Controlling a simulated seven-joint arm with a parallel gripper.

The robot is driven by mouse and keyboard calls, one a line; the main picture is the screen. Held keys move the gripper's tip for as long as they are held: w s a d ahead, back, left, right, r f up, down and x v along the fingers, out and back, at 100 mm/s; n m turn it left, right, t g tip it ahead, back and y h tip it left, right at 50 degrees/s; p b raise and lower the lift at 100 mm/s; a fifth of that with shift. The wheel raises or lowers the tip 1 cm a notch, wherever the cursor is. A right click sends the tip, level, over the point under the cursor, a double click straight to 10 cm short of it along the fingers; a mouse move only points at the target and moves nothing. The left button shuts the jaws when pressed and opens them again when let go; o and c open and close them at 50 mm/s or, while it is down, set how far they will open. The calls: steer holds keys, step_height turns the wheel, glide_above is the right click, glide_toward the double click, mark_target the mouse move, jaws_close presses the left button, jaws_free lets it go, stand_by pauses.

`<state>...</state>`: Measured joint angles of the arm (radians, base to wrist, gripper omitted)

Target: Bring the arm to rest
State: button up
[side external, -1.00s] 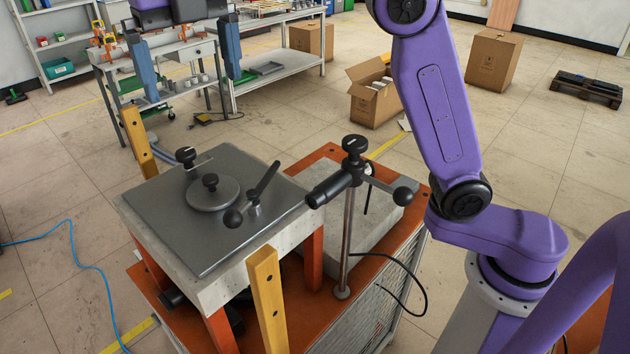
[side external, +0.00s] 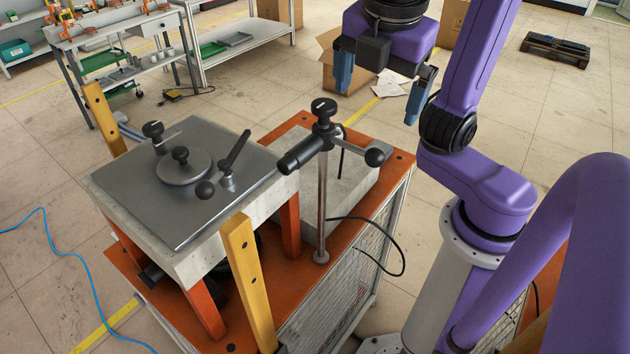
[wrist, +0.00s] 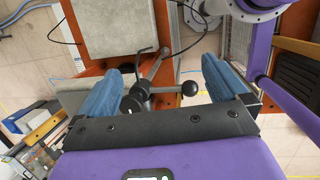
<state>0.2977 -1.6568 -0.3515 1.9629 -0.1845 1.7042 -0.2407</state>
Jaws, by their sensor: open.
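My gripper (side external: 380,88) hangs in the air at the upper right of the side external view, beyond and above the orange cart. Its two blue fingers are wide apart with nothing between them. In the wrist view my gripper (wrist: 168,95) also shows open, with the clamp post and its black knobs below, seen between the fingers. The induction heater (side external: 150,215) stands on the cart, with a grey top plate, a round disc and a black-handled lever (side external: 235,150) on it. The clamp post (side external: 323,200) stands upright beside it.
The orange cart (side external: 290,290) carries a concrete block (side external: 345,190) behind the post. A black cable (side external: 400,255) loops off the cart's side. Yellow posts (side external: 245,285) rise by the heater. Cardboard boxes, a workbench (side external: 120,45) and a pallet (side external: 555,50) stand farther back on open floor.

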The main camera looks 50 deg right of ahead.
steer(key=s+d+f+m+y, duration=0.1)
steer(key=d+f+m, duration=0.1)
steer(key=f, duration=0.5)
steer(key=s+d+f+m+g+y, duration=0.1)
steer(key=s+d+f+m, duration=0.1)
steer(key=f, duration=0.6)
steer(key=shift+s+d+f+m+g+y, duration=0.2)
steer(key=shift+d+m+g+y, duration=0.15)
steer(key=shift+d+m, duration=0.45)
